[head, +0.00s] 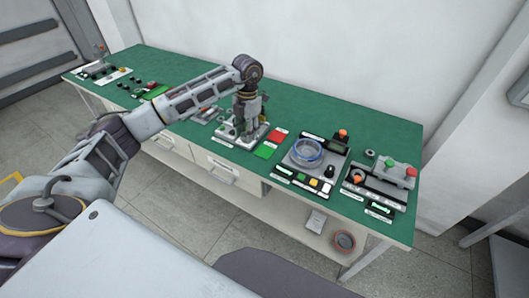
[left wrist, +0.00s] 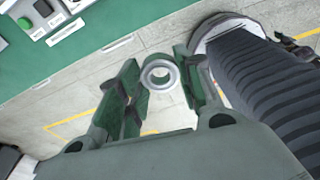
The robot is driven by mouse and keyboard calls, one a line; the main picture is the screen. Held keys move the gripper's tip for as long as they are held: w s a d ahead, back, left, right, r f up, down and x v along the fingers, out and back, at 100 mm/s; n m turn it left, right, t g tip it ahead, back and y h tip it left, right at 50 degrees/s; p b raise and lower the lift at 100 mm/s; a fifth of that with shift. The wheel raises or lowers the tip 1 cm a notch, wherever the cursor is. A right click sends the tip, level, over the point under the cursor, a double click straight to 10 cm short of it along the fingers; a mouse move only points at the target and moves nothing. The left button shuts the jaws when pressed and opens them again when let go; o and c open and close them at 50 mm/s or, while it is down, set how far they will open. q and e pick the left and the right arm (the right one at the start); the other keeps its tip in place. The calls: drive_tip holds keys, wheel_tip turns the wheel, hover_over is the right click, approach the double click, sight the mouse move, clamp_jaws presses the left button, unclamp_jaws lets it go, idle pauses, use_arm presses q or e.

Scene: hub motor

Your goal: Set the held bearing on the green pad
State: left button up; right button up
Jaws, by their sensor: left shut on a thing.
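My left gripper (head: 243,118) points down over the white fixture plate in the head view, left of the green pad. In the left wrist view my left gripper (left wrist: 164,78) is shut on a metallic ring-shaped bearing (left wrist: 148,80), held between its fingertips with its hole facing the camera. I cannot make out the bearing clearly in the head view. The green pad (head: 265,152) lies flat on the bench near its front edge, and its visible surface is bare. A red pad (head: 278,135) lies just behind it. My right gripper is not in view.
The green bench (head: 335,115) also carries the white fixture plate (head: 257,131), a device with a blue-rimmed ring (head: 308,152), and a button station (head: 380,178) to the right. Small parts stand at the far left. The back strip of the bench is largely clear.

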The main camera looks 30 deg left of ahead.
use_arm(q)
drive_tip(key=n, duration=0.4)
drive_tip(key=n+h, duration=0.1)
drive_tip(key=n, duration=0.7)
drive_tip(key=shift+s+n+t, duration=0.3)
drive_tip(key=shift+s+n, duration=0.1)
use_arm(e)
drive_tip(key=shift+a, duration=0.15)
use_arm(q)
drive_tip(key=shift+w+n, duration=0.25)
drive_tip(key=shift+n, duration=0.35)
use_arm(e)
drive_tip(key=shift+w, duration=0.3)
